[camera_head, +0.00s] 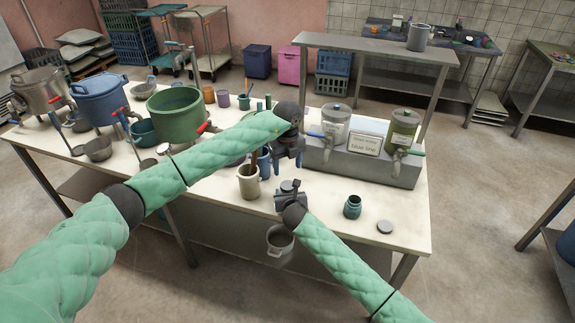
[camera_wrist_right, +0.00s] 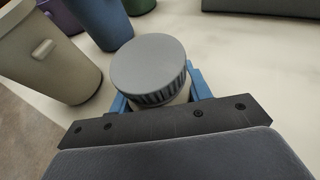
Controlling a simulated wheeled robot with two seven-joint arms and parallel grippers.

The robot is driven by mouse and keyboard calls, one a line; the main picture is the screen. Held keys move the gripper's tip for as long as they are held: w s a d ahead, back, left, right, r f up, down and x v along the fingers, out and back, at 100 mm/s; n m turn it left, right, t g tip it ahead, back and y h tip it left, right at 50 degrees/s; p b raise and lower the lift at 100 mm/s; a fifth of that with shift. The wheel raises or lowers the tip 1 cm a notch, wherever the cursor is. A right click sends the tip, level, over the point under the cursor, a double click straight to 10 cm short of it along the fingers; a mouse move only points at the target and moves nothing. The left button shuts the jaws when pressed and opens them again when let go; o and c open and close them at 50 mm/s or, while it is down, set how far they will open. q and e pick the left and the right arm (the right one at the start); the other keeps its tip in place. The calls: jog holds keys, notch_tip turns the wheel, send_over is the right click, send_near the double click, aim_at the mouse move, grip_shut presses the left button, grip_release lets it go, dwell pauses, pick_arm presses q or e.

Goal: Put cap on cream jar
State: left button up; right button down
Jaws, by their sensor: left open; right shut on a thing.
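In the right wrist view a grey cap (camera_wrist_right: 152,68) with a ribbed rim covers the top of the cream jar (camera_wrist_right: 177,98). Only a small pale part of the jar shows under the cap. The cap looks slightly tilted; I cannot tell whether it is fully seated. My right gripper (camera_head: 290,189) is shut on the cream jar, its blue fingers on either side below the cap. My left gripper (camera_head: 287,163) is open above the table, just behind the right one in the head view and apart from the cap.
An open teal jar (camera_head: 352,208) and a loose grey cap (camera_head: 385,227) are on the table to the right. A beige pitcher (camera_head: 248,184) stands close left of my right gripper. A grey dispenser block (camera_head: 362,163) stands behind. The front right tabletop is mostly clear.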

aim_at(287, 185)
pick_arm(q)
jog(key=shift+f, duration=4)
jog(key=c, duration=1)
jog(key=m, duration=0.4)
jog(key=shift+m, duration=0.4)
jog(key=m, duration=0.5)
jog(key=o, duration=1.1)
